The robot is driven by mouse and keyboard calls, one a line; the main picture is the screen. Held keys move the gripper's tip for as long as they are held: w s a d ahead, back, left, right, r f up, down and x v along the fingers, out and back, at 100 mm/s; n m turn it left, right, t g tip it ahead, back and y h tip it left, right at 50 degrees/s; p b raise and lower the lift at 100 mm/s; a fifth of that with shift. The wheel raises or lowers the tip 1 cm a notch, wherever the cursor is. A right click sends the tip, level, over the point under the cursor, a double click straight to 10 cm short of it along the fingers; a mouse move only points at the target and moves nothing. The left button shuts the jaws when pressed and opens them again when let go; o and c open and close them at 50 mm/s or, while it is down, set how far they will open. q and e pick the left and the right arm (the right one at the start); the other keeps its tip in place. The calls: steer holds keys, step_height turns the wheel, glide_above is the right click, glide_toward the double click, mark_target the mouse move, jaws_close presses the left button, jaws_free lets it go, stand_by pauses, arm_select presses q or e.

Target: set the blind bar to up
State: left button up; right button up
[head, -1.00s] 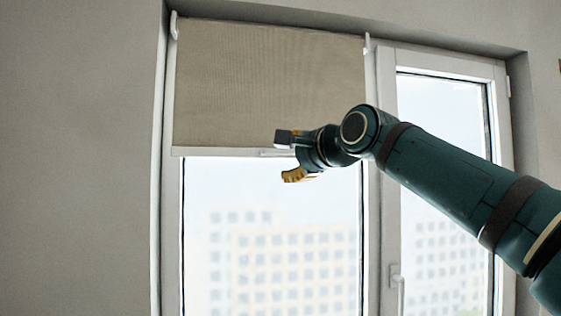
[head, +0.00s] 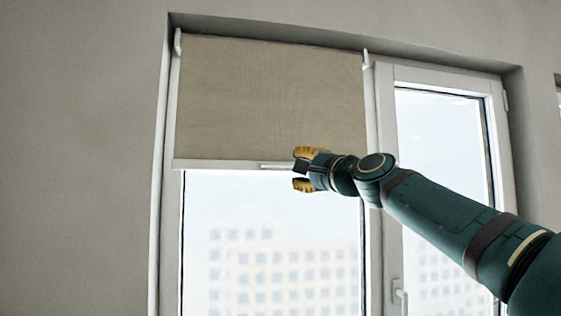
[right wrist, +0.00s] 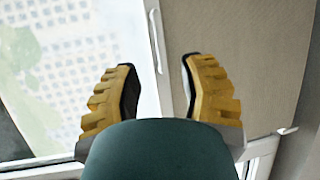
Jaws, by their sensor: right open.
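The blind bar (head: 215,163) is a white strip along the lower edge of the lowered beige blind (head: 265,95). A small pale handle (head: 275,166) sticks out at its middle. My right gripper (head: 299,169) is open beside the handle's right end, one finger above bar height and one below. In the right wrist view the handle (right wrist: 156,42) lies in line with the gap between the yellow fingertips of the gripper (right wrist: 157,78). It is not held, and I cannot tell how far it is from the tips. My left gripper is out of view.
The blind covers the upper part of the left window pane (head: 265,240). A second window (head: 440,150) with a lever handle (head: 399,292) is on the right. The grey wall (head: 80,150) on the left is bare. Free space lies left of the gripper.

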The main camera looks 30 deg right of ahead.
mark_target(282, 164)
steer(key=p+x, duration=0.2)
steer(key=x, duration=0.6)
steer(key=shift+w+p, duration=0.2)
steer(key=shift+p, duration=0.2)
steer(key=shift+o, duration=0.2)
steer(key=shift+r, duration=0.1)
jaws_close()
